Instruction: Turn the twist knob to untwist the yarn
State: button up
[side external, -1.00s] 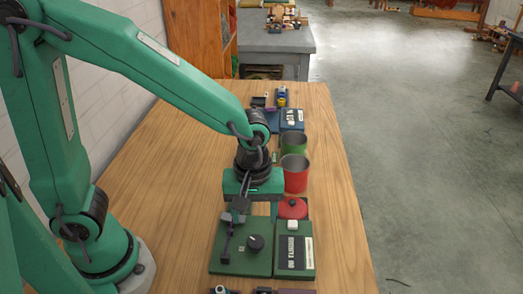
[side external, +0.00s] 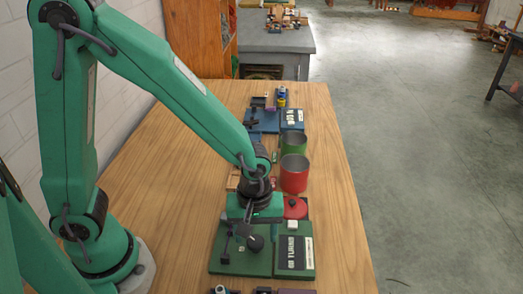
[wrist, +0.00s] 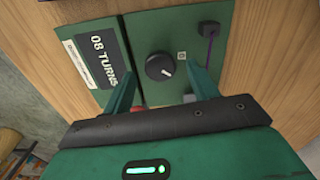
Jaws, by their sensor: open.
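The black twist knob (side external: 256,243) sits on a dark green board (side external: 236,263). In the wrist view the knob (wrist: 160,66) has a white pointer mark aimed toward the lower right. My gripper (wrist: 164,75) is open, its two green fingers spread to either side of the knob with visible gaps. It also shows above the board in the side view (side external: 251,231). A thin purple strand (wrist: 211,49) runs from a dark post; my right finger hides its near end. A display panel (wrist: 96,47) beside the knob reads "08 TURNS".
A low red item (side external: 296,208) lies near the board's far edge. The wooden table (side external: 333,240) is clear at right.

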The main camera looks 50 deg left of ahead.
jog(key=shift+f, duration=0.85)
jog(key=shift+c, duration=0.2)
jog(key=c, duration=0.9)
jog(key=shift+c, duration=0.2)
jog(key=shift+m, duration=0.3)
jog(key=m, duration=1.1)
jog(key=shift+m, duration=0.3)
